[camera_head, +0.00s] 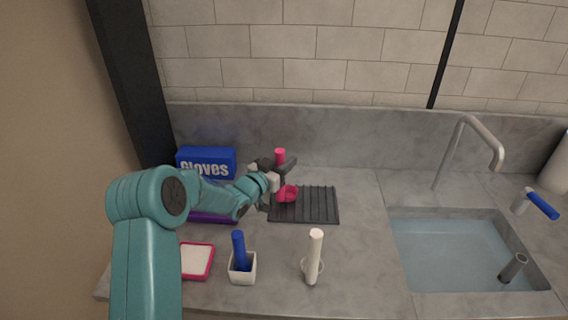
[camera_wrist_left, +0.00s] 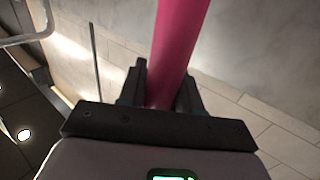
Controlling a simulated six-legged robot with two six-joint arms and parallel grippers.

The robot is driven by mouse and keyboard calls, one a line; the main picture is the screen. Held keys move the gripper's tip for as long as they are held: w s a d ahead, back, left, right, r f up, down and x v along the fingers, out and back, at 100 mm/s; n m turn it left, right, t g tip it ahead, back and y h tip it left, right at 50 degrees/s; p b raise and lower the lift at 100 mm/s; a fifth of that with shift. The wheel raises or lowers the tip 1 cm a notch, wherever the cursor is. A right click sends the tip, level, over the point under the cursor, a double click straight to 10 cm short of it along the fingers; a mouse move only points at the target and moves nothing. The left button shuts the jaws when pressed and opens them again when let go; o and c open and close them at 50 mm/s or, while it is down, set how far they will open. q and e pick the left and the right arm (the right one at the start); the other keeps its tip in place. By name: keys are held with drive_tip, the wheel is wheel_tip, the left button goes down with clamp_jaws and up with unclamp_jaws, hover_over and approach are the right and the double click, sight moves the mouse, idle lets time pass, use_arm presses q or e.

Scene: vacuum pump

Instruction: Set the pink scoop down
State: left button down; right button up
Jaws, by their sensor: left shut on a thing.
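The pink scoop (camera_head: 287,194) is upright at the left part of a dark ribbed mat (camera_head: 318,207), its bowl low and its handle rising above my gripper. I cannot tell whether the bowl touches the mat. My left gripper (camera_head: 280,175) is shut on the scoop's handle. In the left wrist view the pink handle (camera_wrist_left: 178,50) stands between the two dark fingers (camera_wrist_left: 162,92); the bowl is out of that view. My right gripper is not in view.
A blue gloves box (camera_head: 206,162) stands behind my arm. In front are a pink-rimmed tray (camera_head: 197,261), a blue-handled thing in a white holder (camera_head: 242,270) and a white-handled thing (camera_head: 314,258). A water-filled sink (camera_head: 450,250) with a faucet (camera_head: 480,140) is at the right.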

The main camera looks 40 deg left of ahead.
use_arm(q)
drive_tip(key=shift+f, duration=0.6)
drive_tip(key=c, duration=0.8)
unclamp_jaws()
drive_tip(key=shift+w, duration=0.1)
